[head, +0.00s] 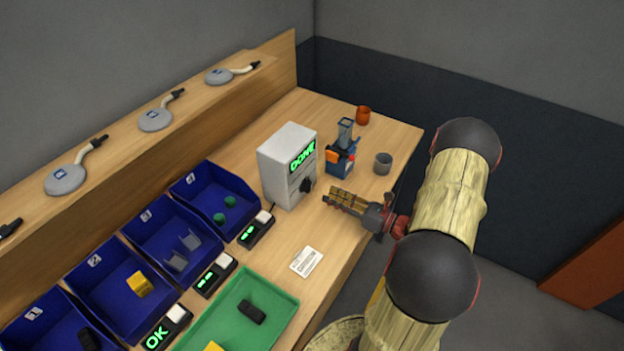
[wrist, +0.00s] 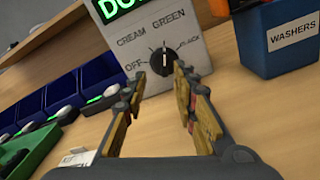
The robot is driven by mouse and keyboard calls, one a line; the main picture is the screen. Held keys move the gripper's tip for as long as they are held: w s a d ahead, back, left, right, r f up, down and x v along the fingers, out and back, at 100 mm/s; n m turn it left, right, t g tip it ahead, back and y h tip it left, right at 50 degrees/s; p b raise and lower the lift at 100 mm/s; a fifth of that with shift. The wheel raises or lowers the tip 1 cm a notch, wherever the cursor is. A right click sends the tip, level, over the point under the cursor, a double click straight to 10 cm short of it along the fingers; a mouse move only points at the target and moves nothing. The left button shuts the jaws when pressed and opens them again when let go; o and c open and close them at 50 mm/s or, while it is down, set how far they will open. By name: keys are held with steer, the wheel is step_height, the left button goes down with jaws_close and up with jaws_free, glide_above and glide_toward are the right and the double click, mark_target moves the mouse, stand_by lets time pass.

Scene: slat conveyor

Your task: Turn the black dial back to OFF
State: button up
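The black dial (wrist: 163,61) is on the front of a light grey box (wrist: 188,50). OFF, CREAM, GREEN and a partly legible fourth label surround it. In the head view, the dial (head: 307,185) is low on the box (head: 277,168), below a green display reading DONE. My gripper (wrist: 158,76) is open and empty, its fingers apart and facing the dial from a short distance. In the head view, my gripper (head: 332,195) is just right of the dial, with a visible gap between them.
A blue WASHERS bin (wrist: 280,40) stands to the right of the box. Blue bins and a green tray (head: 285,315) are on the left and front.

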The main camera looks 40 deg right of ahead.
mark_target(307, 186)
steer(key=shift+w+d+f+h, duration=0.1)
steer(key=shift+d+f+h, duration=0.1)
steer(key=shift+d+h, duration=0.15)
steer(key=b+x, duration=0.1)
steer(key=x, duration=0.6)
steer(key=shift+w+a+r, duration=0.15)
steer(key=shift+w+a, duration=0.05)
steer(key=shift+w, duration=0.1)
steer(key=shift+c, duration=1.1)
jaws_close()
